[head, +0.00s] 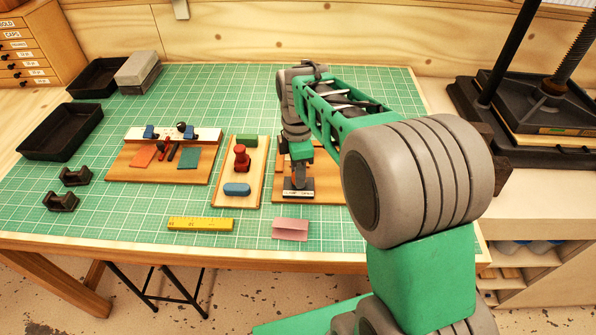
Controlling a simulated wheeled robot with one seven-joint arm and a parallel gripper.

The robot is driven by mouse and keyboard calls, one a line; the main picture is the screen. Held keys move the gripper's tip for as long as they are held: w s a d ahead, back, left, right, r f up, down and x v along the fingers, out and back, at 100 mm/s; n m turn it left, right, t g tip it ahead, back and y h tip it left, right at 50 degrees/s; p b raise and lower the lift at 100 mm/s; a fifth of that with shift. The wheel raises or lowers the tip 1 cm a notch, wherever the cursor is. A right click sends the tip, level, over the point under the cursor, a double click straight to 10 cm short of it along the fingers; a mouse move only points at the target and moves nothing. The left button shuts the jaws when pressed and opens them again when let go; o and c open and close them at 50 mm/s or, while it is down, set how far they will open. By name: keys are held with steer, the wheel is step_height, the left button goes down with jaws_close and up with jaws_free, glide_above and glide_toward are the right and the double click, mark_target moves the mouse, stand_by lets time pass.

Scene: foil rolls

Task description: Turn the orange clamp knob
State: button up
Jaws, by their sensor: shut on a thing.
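My arm reaches over the table, and my gripper (299,178) points down at a wooden board (325,190) right of the table's middle. The gripper is small here and partly covered by my own arm. Its fingers are shut low over a dark block (300,192) on that board, which carries a white label strip with small dark lettering. I cannot make out the orange clamp knob; the fingers and wrist cover the spot where they grip. How far the knob is turned cannot be seen.
Left of my gripper, a board (249,197) holds a red knobbed piece (241,158) and a blue block (237,189). Farther left is a board with coloured cards (118,174). A yellow ruler (201,224) and pink card (290,229) lie in front. A black press (520,125) stands right.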

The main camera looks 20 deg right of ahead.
jaws_close()
steer(key=shift+m, duration=0.5)
steer(key=m, duration=0.3)
steer(key=shift+m, duration=0.4)
steer(key=m, duration=0.3)
steer(key=shift+m, duration=0.3)
steer(key=m, duration=0.3)
steer(key=shift+m, duration=0.3)
steer(key=m, duration=0.6)
steer(key=shift+d, duration=0.1)
steer(key=m, duration=0.6)
steer(key=shift+t, duration=0.3)
